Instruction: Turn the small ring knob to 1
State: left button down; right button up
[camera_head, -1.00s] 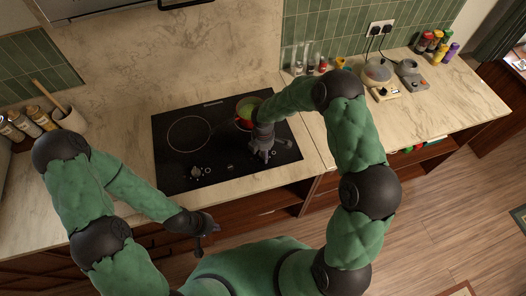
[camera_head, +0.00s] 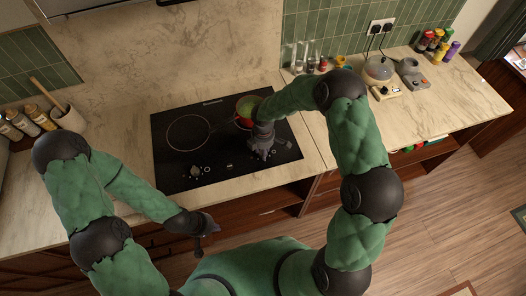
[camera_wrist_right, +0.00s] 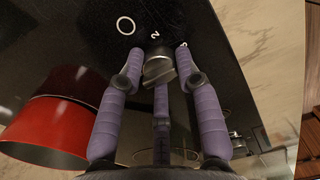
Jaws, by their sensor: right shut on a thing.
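The black cooktop (camera_head: 170,140) is set in the counter and has knobs along its front part. In the right wrist view a small metallic knob (camera_wrist_right: 158,70) sits between the purple finger pads of my right gripper (camera_wrist_right: 160,80). The gripper is shut on this knob, with fingers on both sides. White marks, a ring, a 2 and a partly covered one, show around the knob. In the head view my right gripper (camera_head: 262,150) hides this knob at the cooktop's right front. My left gripper (camera_head: 205,224) hangs in front of the counter; its finger opening is unclear.
A red pot (camera_wrist_right: 50,125) stands beside the right gripper; in the head view it holds green contents (camera_head: 246,107). Another knob (camera_head: 194,171) is at the cooktop's left front. Jars (camera_head: 310,62), a small appliance (camera_head: 379,70) and bottles (camera_head: 435,42) stand at the back right.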

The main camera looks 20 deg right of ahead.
jog(key=m+b, duration=0.4)
jog(key=m, duration=0.1)
jog(key=shift+f, duration=0.1)
jog(key=m+b, duration=0.3)
jog(key=m, duration=0.2)
jog(key=shift+m, duration=0.3)
dwell(0.4)
jog(key=o, duration=1.2)
jog(key=shift+c, duration=0.2)
jog(key=shift+r, duration=0.2)
notch_tip(320, 180, up, 12)
jog(key=shift+f, duration=0.15)
